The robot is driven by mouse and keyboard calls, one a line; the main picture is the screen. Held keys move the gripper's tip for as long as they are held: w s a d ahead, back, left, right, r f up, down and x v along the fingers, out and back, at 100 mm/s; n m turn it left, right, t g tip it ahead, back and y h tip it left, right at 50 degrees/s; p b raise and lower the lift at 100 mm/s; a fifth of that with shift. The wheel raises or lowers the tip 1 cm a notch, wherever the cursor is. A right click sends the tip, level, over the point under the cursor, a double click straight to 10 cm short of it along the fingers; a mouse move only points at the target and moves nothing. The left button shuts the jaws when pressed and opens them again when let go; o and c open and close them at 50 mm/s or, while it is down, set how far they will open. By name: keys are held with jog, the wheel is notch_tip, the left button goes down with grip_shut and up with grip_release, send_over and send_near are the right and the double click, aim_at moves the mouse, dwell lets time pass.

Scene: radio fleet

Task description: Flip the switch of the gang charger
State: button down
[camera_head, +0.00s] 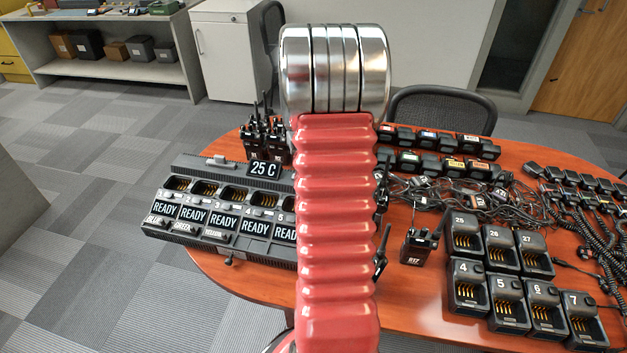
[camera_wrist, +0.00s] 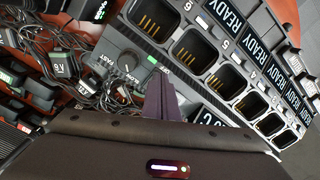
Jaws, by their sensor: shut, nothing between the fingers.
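The gang charger (camera_head: 215,225) is a long dark unit with a row of empty bays, READY screens and a 25 C display, on the left of the table in the head view. In the wrist view the charger (camera_wrist: 205,68) runs diagonally, with a round knob (camera_wrist: 127,62) on its end panel. Small switch lettering, apparently OFF, is beside my gripper (camera_wrist: 160,78). My gripper is shut and empty, its fingertips over that panel. The fingers partly hide the switch area; I cannot tell the switch's position or whether they touch it. My arm hides this end in the head view.
Several single chargers (camera_head: 502,249) stand at the table's right front. Radios (camera_head: 262,135) stand behind the gang charger. Tangled cables (camera_head: 430,188) and battery packs (camera_head: 440,143) lie close to its right end. A radio (camera_head: 418,246) stands right of my arm.

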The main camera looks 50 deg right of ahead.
jog(key=shift+f, duration=0.55)
dwell(0.5)
notch_tip(320, 180, up, 7)
dwell(1.2)
jog(key=shift+w, duration=0.1)
dwell(0.5)
jog(key=shift+f, duration=0.1)
jog(key=s+a+r+n+t, duration=0.2)
jog(key=a+r, duration=0.2)
jog(key=a, duration=1)
jog(key=s+a+r+n+t, duration=0.1)
jog(key=s+a+r+n, duration=0.1)
jog(key=a, duration=1.2)
jog(key=s+a+r+n+t, duration=0.2)
jog(key=a+r, duration=0.4)
jog(key=a, duration=0.8)
jog(key=shift+s+a+n+t, duration=0.3)
jog(key=shift+s+n, duration=0.3)
jog(key=shift+n, duration=0.1)
